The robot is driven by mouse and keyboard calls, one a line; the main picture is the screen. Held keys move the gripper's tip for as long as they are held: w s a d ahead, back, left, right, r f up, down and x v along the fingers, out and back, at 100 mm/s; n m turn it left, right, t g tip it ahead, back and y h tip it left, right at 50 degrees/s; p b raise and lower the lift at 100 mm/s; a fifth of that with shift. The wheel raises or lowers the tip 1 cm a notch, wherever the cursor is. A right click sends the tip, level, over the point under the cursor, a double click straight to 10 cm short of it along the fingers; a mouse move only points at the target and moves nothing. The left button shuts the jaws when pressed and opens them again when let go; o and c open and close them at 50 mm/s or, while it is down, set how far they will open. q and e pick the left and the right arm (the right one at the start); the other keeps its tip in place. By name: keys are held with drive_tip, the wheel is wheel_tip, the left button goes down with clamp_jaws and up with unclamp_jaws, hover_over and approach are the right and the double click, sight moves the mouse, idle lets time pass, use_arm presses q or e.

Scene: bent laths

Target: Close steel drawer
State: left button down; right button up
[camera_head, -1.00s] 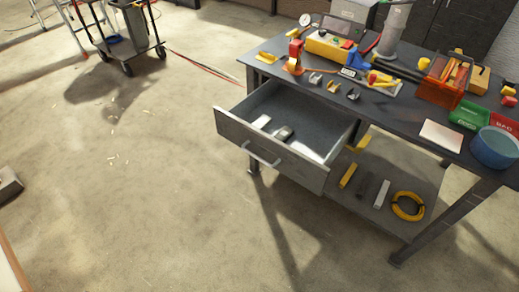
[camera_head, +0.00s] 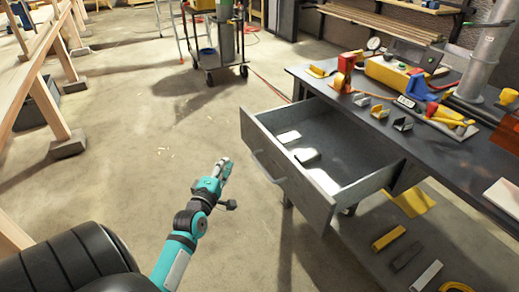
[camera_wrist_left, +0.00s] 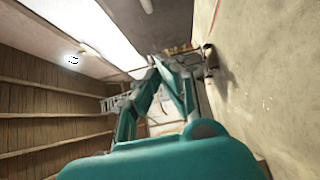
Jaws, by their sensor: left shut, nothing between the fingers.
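The grey steel drawer (camera_head: 292,176) is pulled open from under the dark workbench. Its bar handle (camera_head: 266,168) is on the front panel. Two small light-coloured items (camera_head: 306,156) lie inside it. My left gripper (camera_head: 226,166), teal, is to the left of the drawer front in the head view and appears apart from the handle. It is shut and empty. In the left wrist view its fingers (camera_wrist_left: 170,64) come together, and the drawer cannot be made out there. My right gripper is not in view.
The workbench top (camera_head: 345,88) carries several tools and clamps. A lower shelf (camera_head: 385,262) holds bars and a yellow coil. A wheeled cart (camera_head: 218,58) stands at the back. A wooden bench (camera_head: 38,50) is at the left. The floor before the drawer is clear.

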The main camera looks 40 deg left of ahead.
use_arm(q)
drive_tip(key=d+x, duration=0.1)
drive_tip(key=x, duration=0.3)
drive_tip(key=b+x, duration=0.1)
drive_tip(key=x, duration=0.3)
drive_tip(key=w+d+x, duration=0.1)
drive_tip(key=x, duration=0.3)
drive_tip(key=shift+d+f, duration=0.1)
drive_tip(key=shift+d, duration=0.25)
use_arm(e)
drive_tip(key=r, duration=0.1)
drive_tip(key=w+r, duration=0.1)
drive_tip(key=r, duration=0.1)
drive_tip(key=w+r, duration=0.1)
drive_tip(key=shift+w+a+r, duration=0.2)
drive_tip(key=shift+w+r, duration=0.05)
